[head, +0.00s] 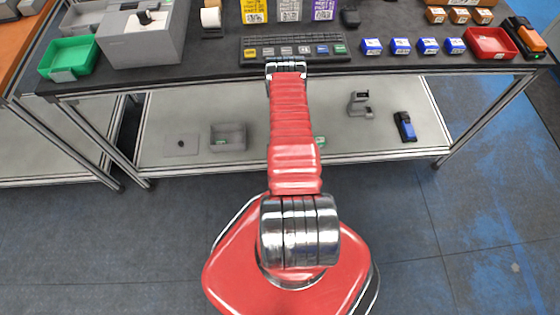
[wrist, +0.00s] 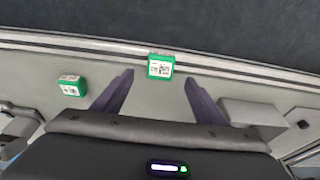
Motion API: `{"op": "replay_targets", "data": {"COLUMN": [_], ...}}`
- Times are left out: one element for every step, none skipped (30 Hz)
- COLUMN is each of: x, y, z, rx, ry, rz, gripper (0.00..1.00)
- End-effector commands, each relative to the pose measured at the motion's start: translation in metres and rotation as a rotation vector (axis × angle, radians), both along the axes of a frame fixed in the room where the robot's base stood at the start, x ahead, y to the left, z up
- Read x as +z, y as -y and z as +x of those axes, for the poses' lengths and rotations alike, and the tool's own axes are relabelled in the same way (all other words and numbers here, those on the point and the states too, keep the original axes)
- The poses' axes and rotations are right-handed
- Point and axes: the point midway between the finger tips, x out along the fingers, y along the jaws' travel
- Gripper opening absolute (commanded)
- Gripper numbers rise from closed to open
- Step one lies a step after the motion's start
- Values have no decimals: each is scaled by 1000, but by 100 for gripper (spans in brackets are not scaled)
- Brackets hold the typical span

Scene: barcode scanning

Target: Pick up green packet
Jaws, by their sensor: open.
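A small green packet (wrist: 160,67) with a white printed label lies near the edge of the grey lower shelf (wrist: 215,88) in the wrist view. A second green packet (wrist: 72,86) lies further left, outside my fingers. My gripper (wrist: 159,78) is open, its two dark fingers on either side of the first packet in the picture. I see no contact, and the height gap is hard to judge. In the head view my arm covers much of the shelf and my gripper is hidden. Part of a green packet (head: 319,141) shows just right of the arm.
A grey open box (head: 228,137) stands left of my arm on the lower shelf. A grey stand (head: 360,104) and a blue-black device (head: 404,126) are to the right. The crowded tabletop (head: 215,70) overhangs the shelf, leaving limited height.

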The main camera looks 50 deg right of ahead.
Motion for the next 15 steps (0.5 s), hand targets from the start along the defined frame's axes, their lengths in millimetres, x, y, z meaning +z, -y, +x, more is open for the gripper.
{"op": "replay_targets", "data": {"x": [-7, -9, -13, -15, -17, -19, -20, -20, -21, -21, -21, -21, -21, -21, -21], "y": [0, 1, 2, 2, 3, 3, 4, 4, 4, 4, 4, 4, 4, 4, 4], "z": [1, 1, 2, 2, 3, 3, 3, 4, 4, 4, 4, 4, 4, 4, 4], "rx": [0, 1, 1, 1, 1, 1, 1, 1, 1, 1, 1, 1, 1, 1, 1], "ry": [-1, 0, -1, -1, -1, -1, -1, -1, 0, 0, 0, 0, 0, 0, 0], "rz": [1, 0, 1, 1, 1, 1, 1, 1, 0, 0, 0, 0, 0, 0, 0], "gripper": [66, 66, 66, 66, 66, 66, 66, 66, 66, 66, 66, 66, 66, 66, 66]}}
